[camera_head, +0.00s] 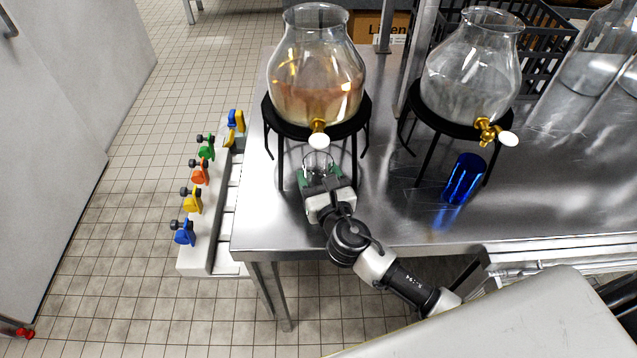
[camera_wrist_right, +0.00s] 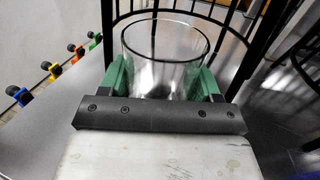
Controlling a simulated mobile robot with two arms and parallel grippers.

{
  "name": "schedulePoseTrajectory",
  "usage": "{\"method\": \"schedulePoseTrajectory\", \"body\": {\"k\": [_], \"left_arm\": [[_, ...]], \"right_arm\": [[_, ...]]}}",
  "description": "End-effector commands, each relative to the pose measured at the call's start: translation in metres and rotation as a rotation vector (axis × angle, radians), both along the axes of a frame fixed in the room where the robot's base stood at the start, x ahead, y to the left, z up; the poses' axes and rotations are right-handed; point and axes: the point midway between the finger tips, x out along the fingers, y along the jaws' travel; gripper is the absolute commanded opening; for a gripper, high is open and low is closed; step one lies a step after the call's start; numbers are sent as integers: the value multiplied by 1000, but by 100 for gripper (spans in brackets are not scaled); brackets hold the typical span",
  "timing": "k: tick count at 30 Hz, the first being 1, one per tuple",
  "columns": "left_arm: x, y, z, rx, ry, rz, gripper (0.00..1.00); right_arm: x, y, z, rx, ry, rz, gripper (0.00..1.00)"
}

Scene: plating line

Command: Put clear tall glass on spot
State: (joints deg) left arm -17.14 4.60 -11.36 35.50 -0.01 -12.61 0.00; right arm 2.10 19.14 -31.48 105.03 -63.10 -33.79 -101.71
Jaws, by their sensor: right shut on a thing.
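The clear tall glass (camera_head: 318,165) is upright under the tap (camera_head: 318,137) of the left dispenser, at the front of its black stand. In the right wrist view the clear glass (camera_wrist_right: 165,60) stands between the green fingers. My right gripper (camera_head: 320,178) is shut on it from the front, and it also shows in the right wrist view (camera_wrist_right: 165,82). I cannot tell whether the glass base touches the table. No marked spot is visible. My left gripper is not in view.
The left dispenser (camera_head: 316,75) holds amber liquid. The steel table (camera_head: 400,220) is clear at its front. A rack with several coloured clips (camera_head: 206,147) stands to the left. A black crate (camera_head: 545,45) is behind.

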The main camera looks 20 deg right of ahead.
Motion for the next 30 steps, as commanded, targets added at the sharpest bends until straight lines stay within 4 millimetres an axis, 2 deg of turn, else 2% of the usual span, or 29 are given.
{"method": "schedulePoseTrajectory", "body": {"k": [3,14,15,21,30], "left_arm": [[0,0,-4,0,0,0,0],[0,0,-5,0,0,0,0],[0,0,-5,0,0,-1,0],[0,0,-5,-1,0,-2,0],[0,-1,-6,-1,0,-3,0]], "right_arm": [[-1,1,-7,0,1,1,34],[-1,1,-8,1,0,1,34],[-1,1,-8,1,0,1,65],[-1,1,-8,1,0,1,93],[-4,1,-10,1,3,1,93]]}}
